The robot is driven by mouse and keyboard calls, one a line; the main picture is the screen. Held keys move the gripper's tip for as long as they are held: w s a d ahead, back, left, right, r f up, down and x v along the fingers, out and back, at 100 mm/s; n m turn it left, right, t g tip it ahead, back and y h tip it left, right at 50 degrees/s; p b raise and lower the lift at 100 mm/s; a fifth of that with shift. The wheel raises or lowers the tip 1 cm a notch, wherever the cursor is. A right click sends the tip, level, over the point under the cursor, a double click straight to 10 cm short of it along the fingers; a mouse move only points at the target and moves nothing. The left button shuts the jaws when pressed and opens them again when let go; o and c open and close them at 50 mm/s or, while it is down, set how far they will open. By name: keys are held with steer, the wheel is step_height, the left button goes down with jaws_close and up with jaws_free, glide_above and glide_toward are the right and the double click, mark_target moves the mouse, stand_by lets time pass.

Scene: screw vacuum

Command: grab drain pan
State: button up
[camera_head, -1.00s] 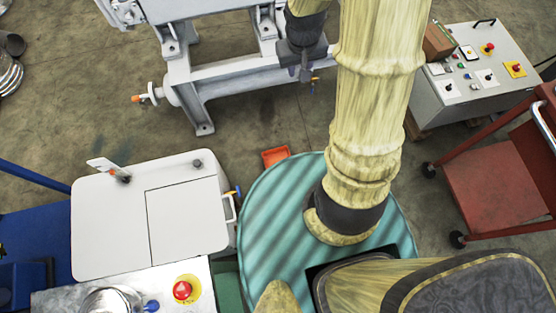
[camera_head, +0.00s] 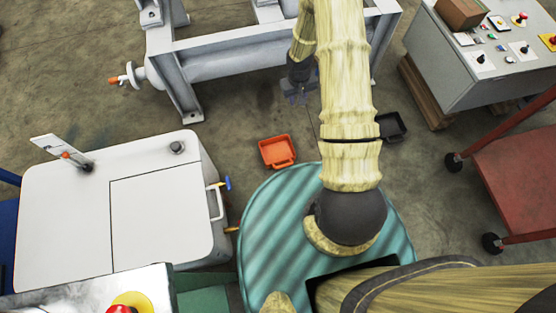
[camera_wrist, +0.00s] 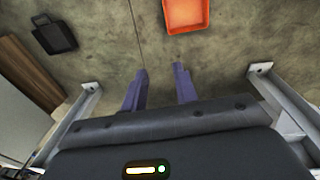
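Two shallow pans lie on the concrete floor, and I cannot tell which one the task means. The orange pan (camera_head: 277,151) has a small handle and lies just past my round green base. It also shows at the top of the wrist view (camera_wrist: 187,14), cut off by the edge. The black pan (camera_head: 390,127) lies to the right of my arm, partly hidden by it. It shows at the upper left of the wrist view (camera_wrist: 54,34). My gripper (camera_wrist: 161,72) is open and empty, its two purple fingers apart over bare floor. In the head view my gripper (camera_head: 297,94) hangs near the grey frame.
The grey metal machine frame (camera_head: 230,60) stands close behind my gripper. A white cabinet (camera_head: 150,205) stands at the left. A control box (camera_head: 470,80) on a wooden pallet and a red cart (camera_head: 520,170) stand at the right. Bare floor surrounds both pans.

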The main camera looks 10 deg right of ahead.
steer(key=b, duration=0.8)
glide_above(293, 149)
step_height(293, 149, down, 22)
steer(key=shift+w+d+g+y, duration=0.2)
steer(key=shift+w+g+y, duration=0.1)
steer(key=shift+w, duration=0.1)
step_height(293, 149, down, 12)
steer(key=b, duration=0.7)
steer(key=shift+f, duration=0.1)
steer(key=shift+f+b, duration=0.4)
step_height(293, 149, down, 4)
steer(key=b, duration=0.3)
steer(key=shift+a+f, duration=0.1)
steer(key=shift+f, duration=0.1)
